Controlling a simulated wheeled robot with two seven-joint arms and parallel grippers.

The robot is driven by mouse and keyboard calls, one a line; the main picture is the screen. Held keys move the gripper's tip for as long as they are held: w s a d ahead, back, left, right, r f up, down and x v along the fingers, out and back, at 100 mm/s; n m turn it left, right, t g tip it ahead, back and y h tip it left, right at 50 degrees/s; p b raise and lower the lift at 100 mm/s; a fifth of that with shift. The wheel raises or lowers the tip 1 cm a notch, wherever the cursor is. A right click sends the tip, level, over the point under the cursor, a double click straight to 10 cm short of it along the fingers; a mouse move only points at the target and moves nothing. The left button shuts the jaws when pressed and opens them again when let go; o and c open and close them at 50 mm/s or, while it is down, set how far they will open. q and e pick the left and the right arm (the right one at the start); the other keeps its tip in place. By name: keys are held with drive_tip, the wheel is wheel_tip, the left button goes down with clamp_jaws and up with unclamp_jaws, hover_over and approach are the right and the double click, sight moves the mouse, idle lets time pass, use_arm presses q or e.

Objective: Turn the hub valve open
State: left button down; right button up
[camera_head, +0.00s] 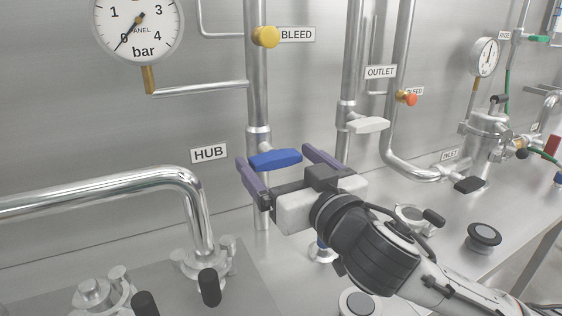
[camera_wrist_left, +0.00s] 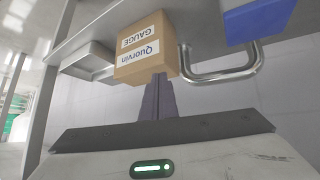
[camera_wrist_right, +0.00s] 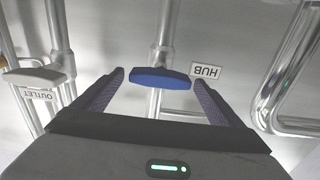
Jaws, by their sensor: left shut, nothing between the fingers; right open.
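The hub valve has a blue handle (camera_head: 275,159) on a vertical steel pipe, beside the HUB label (camera_head: 209,153). The handle lies roughly crosswise to the pipe. My right gripper (camera_head: 279,157) is open, with one purple finger on each side of the blue handle in the head view. In the right wrist view the blue handle (camera_wrist_right: 160,77) shows between and just beyond the fingertips, and the HUB label (camera_wrist_right: 206,71) is beside it. I cannot tell whether a finger touches it. My left gripper (camera_wrist_left: 158,80) is shut and empty, seen only in the left wrist view.
A white handle (camera_head: 368,125) by the OUTLET label (camera_head: 380,72) is on the pipe to the right. A yellow bleed knob (camera_head: 265,37) and a pressure gauge (camera_head: 138,22) are above. A cardboard box (camera_wrist_left: 146,50) on a shelf is near my left gripper.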

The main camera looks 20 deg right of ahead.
drive_tip(key=c, duration=1.1)
drive_tip(key=shift+o, duration=0.2)
